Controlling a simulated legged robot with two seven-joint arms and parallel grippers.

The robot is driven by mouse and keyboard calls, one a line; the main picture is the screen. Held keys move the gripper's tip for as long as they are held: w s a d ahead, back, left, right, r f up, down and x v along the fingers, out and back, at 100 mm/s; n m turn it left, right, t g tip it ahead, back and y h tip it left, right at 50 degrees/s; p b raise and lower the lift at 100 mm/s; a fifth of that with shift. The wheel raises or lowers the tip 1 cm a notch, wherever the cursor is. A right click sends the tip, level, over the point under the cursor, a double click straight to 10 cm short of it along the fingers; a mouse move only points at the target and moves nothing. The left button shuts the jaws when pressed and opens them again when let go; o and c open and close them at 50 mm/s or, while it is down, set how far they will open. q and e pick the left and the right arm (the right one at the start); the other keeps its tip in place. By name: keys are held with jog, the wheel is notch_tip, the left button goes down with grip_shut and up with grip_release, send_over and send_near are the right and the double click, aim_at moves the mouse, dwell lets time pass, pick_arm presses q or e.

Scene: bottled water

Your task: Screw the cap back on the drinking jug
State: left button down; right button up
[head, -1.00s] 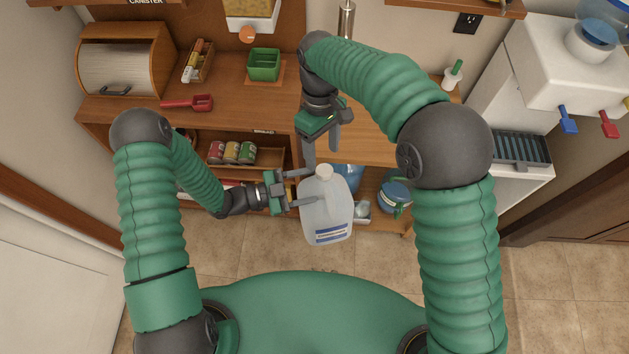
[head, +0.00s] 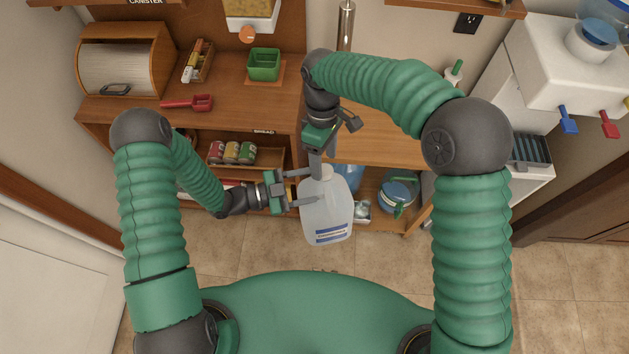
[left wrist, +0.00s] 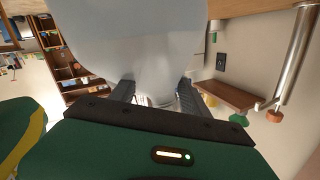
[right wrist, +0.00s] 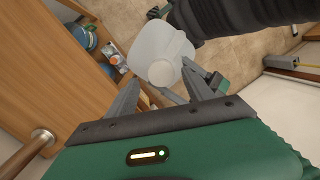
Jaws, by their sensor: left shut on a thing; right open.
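The translucent white drinking jug (head: 325,215), with a blue-and-white label, is held upright off the floor in front of the counter. My left gripper (head: 312,186) is shut on its upper part from the left; in the left wrist view the jug (left wrist: 150,40) fills the top, between the fingers (left wrist: 155,95). The white cap (right wrist: 162,73) is at the jug's mouth in the right wrist view; its seating cannot be told. My right gripper (head: 322,166) is open and points down just above the jug top, with its fingers either side of the cap in the right wrist view.
The wooden counter (head: 362,137) stands behind the jug, with a green box (head: 264,65) and a red scoop (head: 190,103) on it. A blue-lidded jar (head: 398,195) stands on the lower shelf. The tiled floor (head: 270,245) around the jug is clear.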

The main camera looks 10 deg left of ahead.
pick_arm(q)
jog(key=shift+d+r, duration=0.1)
jog(key=shift+r, duration=0.2)
pick_arm(e)
jog(key=shift+x, duration=1)
jog(key=shift+c, duration=0.4)
grip_shut()
jog(key=m, duration=0.3)
jog(key=shift+w+m, duration=0.1)
jog(key=shift+m, duration=0.2)
jog(key=shift+o, duration=0.6)
grip_release()
